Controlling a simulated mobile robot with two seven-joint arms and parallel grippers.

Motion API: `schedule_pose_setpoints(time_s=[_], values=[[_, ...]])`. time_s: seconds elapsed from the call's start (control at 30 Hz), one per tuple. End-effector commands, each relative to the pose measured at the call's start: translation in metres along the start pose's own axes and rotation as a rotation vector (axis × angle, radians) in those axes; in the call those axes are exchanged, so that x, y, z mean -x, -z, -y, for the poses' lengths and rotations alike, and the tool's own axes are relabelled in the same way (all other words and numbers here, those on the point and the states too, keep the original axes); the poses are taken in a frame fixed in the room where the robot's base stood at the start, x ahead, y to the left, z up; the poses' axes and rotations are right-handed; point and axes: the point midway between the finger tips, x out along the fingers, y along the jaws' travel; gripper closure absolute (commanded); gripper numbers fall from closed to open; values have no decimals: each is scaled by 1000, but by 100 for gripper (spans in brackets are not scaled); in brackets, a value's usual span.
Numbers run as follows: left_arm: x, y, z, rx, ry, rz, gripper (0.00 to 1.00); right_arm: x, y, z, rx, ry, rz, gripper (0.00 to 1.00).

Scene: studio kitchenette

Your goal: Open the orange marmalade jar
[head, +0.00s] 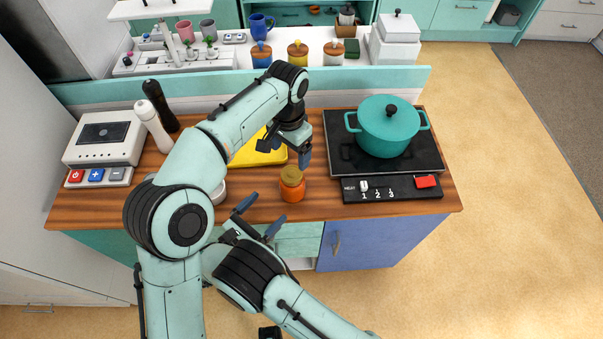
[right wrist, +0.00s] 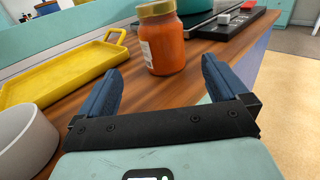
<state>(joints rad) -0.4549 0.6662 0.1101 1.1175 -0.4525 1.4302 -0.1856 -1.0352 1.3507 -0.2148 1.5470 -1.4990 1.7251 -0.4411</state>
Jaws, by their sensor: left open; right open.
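The orange marmalade jar (head: 292,190) stands upright on the wooden counter near its front edge, with its gold-brown lid (head: 291,175) on. In the right wrist view the jar (right wrist: 168,48) is ahead of the fingers, with a white label on its side. My left gripper (head: 286,152) is open and empty, above and behind the jar, apart from it. My right gripper (head: 260,216) is open and empty at the counter's front edge, left of and nearer than the jar; its blue fingers (right wrist: 160,85) do not touch it.
A yellow tray (head: 247,155) lies behind the jar, partly hidden by my left arm. A teal pot (head: 387,130) stands on the black cooktop (head: 345,152) to the right. A white bowl (right wrist: 22,145) is left of my right gripper. Bare wood surrounds the jar.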

Motion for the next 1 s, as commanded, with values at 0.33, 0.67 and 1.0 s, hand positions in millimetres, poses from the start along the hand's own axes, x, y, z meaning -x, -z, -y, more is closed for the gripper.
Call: schedule_pose_setpoints(time_s=[0.33,0.67,1.0], values=[[1,0,-2,-3,-6,-1,16,-45,0,1,-2,5,3,0],[1,0,-2,-3,-5,-1,16,-107,0,1,-2,5,2,0],[1,0,-2,-3,-4,-1,16,-132,0,1,-1,1,1,0]])
